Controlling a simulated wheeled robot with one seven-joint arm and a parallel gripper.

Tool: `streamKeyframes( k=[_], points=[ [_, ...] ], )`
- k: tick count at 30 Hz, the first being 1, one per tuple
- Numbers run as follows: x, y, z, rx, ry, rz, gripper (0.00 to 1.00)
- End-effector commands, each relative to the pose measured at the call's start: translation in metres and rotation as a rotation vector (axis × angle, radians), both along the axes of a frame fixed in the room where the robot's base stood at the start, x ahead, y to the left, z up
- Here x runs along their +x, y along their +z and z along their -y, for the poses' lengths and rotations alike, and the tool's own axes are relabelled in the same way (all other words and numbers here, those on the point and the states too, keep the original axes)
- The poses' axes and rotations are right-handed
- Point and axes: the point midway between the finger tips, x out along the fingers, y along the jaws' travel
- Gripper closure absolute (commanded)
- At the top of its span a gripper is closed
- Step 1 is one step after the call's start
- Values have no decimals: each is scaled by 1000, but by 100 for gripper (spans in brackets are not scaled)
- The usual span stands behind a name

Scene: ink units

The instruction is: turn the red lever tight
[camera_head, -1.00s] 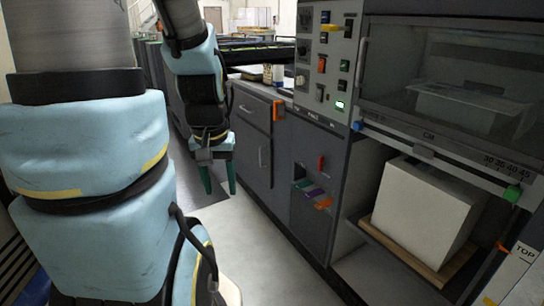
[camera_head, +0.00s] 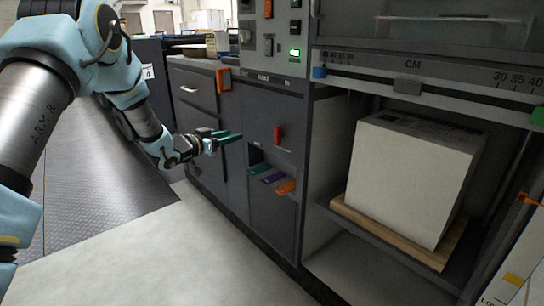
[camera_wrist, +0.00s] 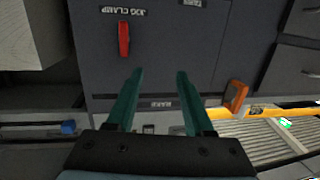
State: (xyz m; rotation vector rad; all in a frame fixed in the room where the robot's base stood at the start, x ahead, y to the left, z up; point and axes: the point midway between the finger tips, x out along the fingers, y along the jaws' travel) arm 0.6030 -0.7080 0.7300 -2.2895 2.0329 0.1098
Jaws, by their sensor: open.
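The red lever (camera_head: 277,136) is a short upright handle on the dark cabinet front, above a small recess. In the wrist view, which is upside down, the red lever (camera_wrist: 124,38) hangs under an inverted label reading "JOG CLAMP". My gripper (camera_head: 238,136) is left of the lever in the head view, with its green fingers pointing towards the cabinet. In the wrist view my gripper (camera_wrist: 160,73) is open and empty, with the lever off to the left of the fingers. The fingers do not touch the lever.
Green, purple and orange units (camera_head: 272,178) sit in the recess below the lever. An orange latch (camera_head: 223,80) sticks out of the cabinet at upper left. A white block (camera_head: 410,180) stands on a wooden board at right. The floor (camera_head: 190,255) in front is clear.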

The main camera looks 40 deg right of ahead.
Motion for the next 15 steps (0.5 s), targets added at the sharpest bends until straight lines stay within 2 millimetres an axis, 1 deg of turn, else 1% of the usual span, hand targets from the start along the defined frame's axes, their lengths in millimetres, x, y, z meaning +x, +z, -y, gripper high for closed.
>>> streamKeyframes(
  k=[1, 3, 6, 11, 15],
  points=[
    [-17, -18, 15, -35, -62, 0, 48],
    [-34, -23, 27, -74, -126, -5, 48],
    [-47, -25, 37, -102, -173, -6, 48],
    [-51, -23, 55, -108, -183, -7, 48],
    [-52, -24, 80, -107, -181, -7, 48]
  ],
)
